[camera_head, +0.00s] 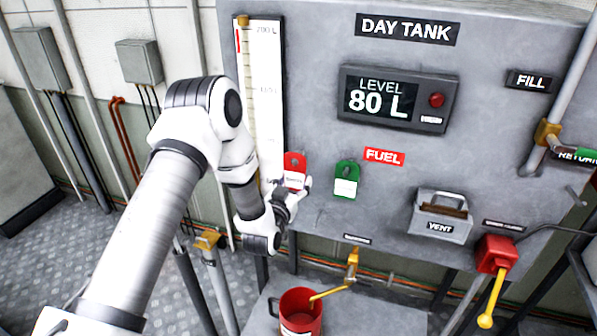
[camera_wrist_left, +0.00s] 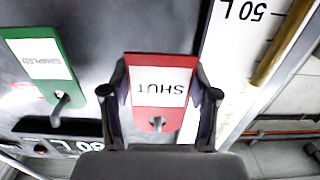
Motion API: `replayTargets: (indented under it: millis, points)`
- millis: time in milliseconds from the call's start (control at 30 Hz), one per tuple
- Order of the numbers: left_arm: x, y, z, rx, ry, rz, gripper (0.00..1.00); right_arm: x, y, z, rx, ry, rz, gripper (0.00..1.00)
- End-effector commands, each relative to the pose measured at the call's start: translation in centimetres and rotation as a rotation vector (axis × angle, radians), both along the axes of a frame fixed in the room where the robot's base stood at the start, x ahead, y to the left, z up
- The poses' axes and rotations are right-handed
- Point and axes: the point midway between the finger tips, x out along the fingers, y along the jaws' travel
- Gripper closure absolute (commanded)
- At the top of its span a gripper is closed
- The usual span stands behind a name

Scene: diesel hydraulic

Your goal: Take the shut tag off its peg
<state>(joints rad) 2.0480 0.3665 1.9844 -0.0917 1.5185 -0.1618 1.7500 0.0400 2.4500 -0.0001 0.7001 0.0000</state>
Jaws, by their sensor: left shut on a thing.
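The red shut tag (camera_head: 294,162) is at the panel face, right of the tall white level gauge. In the left wrist view the tag (camera_wrist_left: 158,66) appears upside down, its white label reading SHUT. My left gripper (camera_head: 290,188) is shut on the tag, with one dark finger at each side edge in the wrist view (camera_wrist_left: 162,95). A grey peg (camera_wrist_left: 157,123) shows at the tag's hole, so the tag appears to be on it. The tag's lower part is hidden by the gripper in the head view. My right gripper is in neither view.
A green tag (camera_head: 346,180) hangs on its own peg to the right. The level gauge (camera_head: 265,100) stands close on the left. A vent box (camera_head: 440,215), a red-and-yellow lever (camera_head: 495,255) and a brass tap (camera_head: 352,265) stick out. A red bucket (camera_head: 300,312) stands below.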

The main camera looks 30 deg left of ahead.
Motion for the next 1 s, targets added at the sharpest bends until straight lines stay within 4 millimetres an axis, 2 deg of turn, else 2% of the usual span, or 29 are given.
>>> replayTargets:
  millis: [267, 1000]
  points:
    - [-0.1, 0.0, 0.2, 0.0, -0.005, 0.0, 0.67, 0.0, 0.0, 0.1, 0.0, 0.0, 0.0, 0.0]
    - [-2.7, -0.6, 0.3, -0.001, -0.001, 0.001, 0.67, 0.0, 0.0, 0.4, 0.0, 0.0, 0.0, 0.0]
